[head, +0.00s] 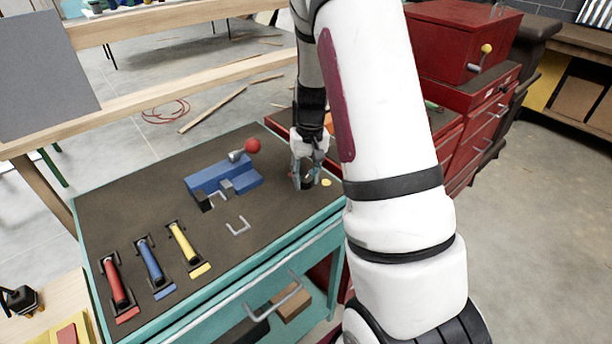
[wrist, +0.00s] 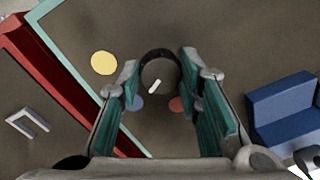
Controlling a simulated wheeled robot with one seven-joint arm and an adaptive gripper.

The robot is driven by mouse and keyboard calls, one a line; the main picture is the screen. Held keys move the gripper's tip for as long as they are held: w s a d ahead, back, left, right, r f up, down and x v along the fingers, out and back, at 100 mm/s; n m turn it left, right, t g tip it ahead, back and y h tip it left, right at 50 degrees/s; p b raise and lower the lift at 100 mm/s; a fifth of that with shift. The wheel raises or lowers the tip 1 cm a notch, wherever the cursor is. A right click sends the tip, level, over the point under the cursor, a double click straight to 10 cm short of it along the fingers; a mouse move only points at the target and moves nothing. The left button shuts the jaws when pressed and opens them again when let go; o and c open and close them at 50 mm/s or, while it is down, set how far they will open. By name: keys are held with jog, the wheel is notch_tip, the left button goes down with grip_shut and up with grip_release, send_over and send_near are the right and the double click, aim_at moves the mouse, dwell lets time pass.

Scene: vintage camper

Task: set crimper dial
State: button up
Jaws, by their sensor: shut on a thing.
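The dial (wrist: 160,62) is a round dark knob with a short white mark on its top, seen between my fingers in the wrist view. The mark runs slantwise, its lower end toward the blue dot (wrist: 135,103). A yellow dot (wrist: 103,62) and a red dot (wrist: 177,104) also lie around the dial; my fingers partly cover the blue and red ones. My gripper (head: 304,186) points down at the right end of the dark bench top and is shut on the dial, one teal-padded finger on each side. The blue crimper body (head: 222,178) with a red ball knob (head: 253,146) stands left of my gripper.
Red, blue and yellow-handled tools (head: 150,262) lie at the bench's left. A grey U-shaped piece (head: 238,226) lies in front of the crimper. Teal drawer fronts (head: 255,280) form the bench's near side. Red tool cabinets (head: 462,40) stand behind my arm at right.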

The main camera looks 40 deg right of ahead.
aim_at(308, 181)
jog(key=m, duration=1.2)
jog(key=shift+t+h+p, duration=0.3)
dwell(0.4)
jog(key=o, duration=1.1)
jog(key=shift+o, duration=0.2)
jog(key=shift+a, duration=0.1)
notch_tip(308, 181, up, 12)
jog(key=shift+s, duration=0.45)
